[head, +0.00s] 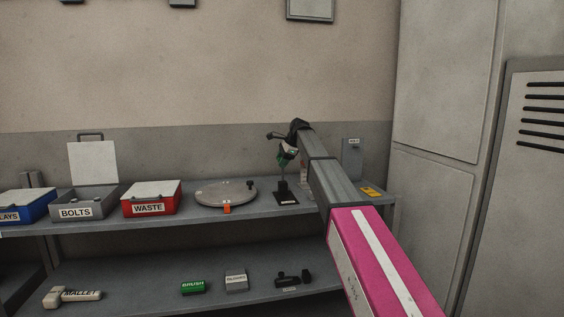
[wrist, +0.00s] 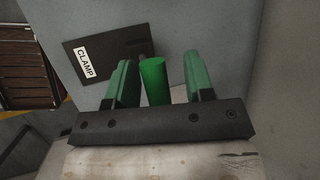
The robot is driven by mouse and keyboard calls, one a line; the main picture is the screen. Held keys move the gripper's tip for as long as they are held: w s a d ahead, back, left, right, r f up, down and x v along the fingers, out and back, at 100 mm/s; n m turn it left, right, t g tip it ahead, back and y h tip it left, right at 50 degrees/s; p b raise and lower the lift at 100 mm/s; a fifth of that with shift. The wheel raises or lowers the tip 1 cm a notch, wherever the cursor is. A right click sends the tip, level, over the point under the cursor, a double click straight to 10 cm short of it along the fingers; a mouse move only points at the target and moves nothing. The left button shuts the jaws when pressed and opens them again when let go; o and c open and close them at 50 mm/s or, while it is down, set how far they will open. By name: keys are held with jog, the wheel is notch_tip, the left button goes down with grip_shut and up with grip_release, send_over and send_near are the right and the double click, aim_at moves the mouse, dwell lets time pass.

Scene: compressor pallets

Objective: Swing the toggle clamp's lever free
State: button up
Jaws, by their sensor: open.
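The toggle clamp stands on the upper shelf, its dark base plate (head: 287,199) lying flat below my gripper. In the wrist view the dark plate (wrist: 85,52) carries a white CLAMP label. The clamp's green lever (wrist: 153,82) shows as a green cylinder between my two green fingers. My gripper (wrist: 160,63) is open, with a gap on each side of the lever; the left finger is closer to it. In the head view my gripper (head: 287,155) is just above the clamp's dark post. The lower part of the lever is hidden by my gripper's dark bar.
A round grey disc (head: 225,193) lies left of the clamp. The red WASTE box (head: 151,199) and grey BOLTS box (head: 86,204) stand farther left. A grey upright block (head: 351,158) and a yellow item (head: 370,192) are to the right. Cabinets (head: 446,120) border the right side.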

jog(key=v, duration=1)
jog(key=shift+r, duration=0.35)
jog(key=shift+s+d, duration=0.1)
jog(key=shift+d, duration=0.15)
